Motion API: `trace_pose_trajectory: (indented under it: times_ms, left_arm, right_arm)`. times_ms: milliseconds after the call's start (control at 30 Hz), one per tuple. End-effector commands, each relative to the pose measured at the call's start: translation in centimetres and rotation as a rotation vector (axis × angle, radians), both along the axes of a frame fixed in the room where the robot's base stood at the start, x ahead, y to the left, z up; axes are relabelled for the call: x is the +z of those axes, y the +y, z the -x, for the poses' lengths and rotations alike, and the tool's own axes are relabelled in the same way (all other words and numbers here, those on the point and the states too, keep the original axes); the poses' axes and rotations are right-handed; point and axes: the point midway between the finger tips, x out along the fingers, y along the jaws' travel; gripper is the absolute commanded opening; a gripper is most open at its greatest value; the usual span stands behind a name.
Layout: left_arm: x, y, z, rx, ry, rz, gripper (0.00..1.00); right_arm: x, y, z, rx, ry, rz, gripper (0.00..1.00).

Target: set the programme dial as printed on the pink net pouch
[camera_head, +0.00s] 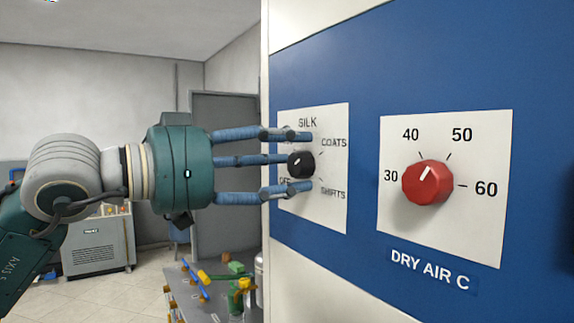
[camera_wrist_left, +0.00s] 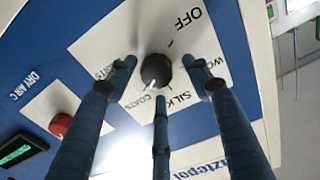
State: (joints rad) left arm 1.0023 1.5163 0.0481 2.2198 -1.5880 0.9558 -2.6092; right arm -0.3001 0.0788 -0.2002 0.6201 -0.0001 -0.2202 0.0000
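The black programme dial (camera_head: 303,168) sits on a white plate (camera_head: 338,215) lettered SILK, COATS, SHIRTS and OFF. The WOOL label is mostly hidden in the head view and partly shows in the left wrist view. The dial also shows in the left wrist view (camera_wrist_left: 156,69), its white mark lying roughly between SILK and COATS. My left gripper (camera_head: 300,162) has three blue fingers spread around the dial, with gaps visible; contact cannot be told. The pink net pouch and my right gripper are not in view.
A red DRY AIR C dial (camera_head: 427,184) is right of the programme dial, its mark between 40 and 50. Both are on the machine's blue panel (camera_head: 470,60). A grey cabinet (camera_head: 98,245) and a table with coloured parts (camera_head: 205,293) stand behind, at left.

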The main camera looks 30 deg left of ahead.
Motion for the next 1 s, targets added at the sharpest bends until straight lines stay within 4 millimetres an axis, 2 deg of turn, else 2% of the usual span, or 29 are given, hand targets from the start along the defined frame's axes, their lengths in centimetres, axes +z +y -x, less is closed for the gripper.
trace_pose_trajectory:
  times_ms: [233,567,767,1000]
  left_arm:
    - [-0.3,-0.1,-0.06,-0.002,0.007,-0.001,0.5]
    - [-0.41,-0.14,-0.07,-0.003,0.029,0.045,0.5]
    - [-0.39,-0.1,-0.07,-0.005,0.111,0.246,0.5]
    - [-0.46,-0.02,-0.11,-0.005,0.244,0.568,0.5]
  right_arm:
    - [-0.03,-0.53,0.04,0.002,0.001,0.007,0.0]
    - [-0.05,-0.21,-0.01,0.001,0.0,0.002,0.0]
    - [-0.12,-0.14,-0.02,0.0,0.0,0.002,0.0]
    - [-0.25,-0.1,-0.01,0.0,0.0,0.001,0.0]
